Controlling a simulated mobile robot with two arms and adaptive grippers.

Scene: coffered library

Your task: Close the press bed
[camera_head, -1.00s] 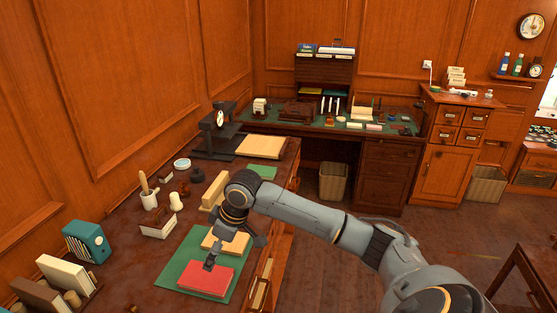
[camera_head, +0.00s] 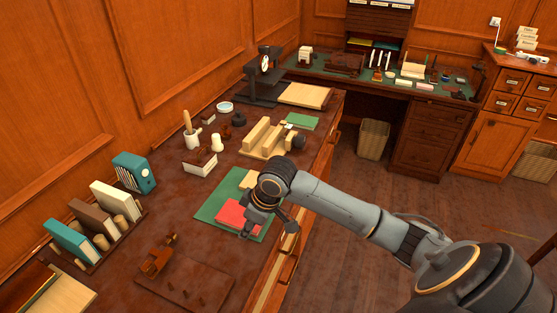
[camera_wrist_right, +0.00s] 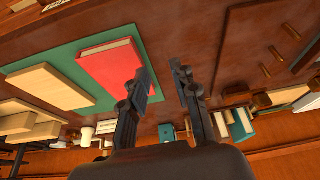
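A black press (camera_head: 266,66) with a round dial stands at the back of the desk against the wall. A flat pale board (camera_head: 304,95), which looks like its bed, extends to the right of its base; I cannot tell how it is joined. My right gripper (camera_head: 250,232) is over the near desk, beside a red book (camera_head: 236,213) on a green mat (camera_head: 206,213), well in front of the press. In the wrist view the right gripper (camera_wrist_right: 163,75) is open and empty, its left finger close to the red book (camera_wrist_right: 112,66). My left gripper is not in view.
A pot (camera_head: 193,138) stands along the wall side. A bookholder (camera_head: 92,230) and wooden tool (camera_head: 157,257) are at near left.

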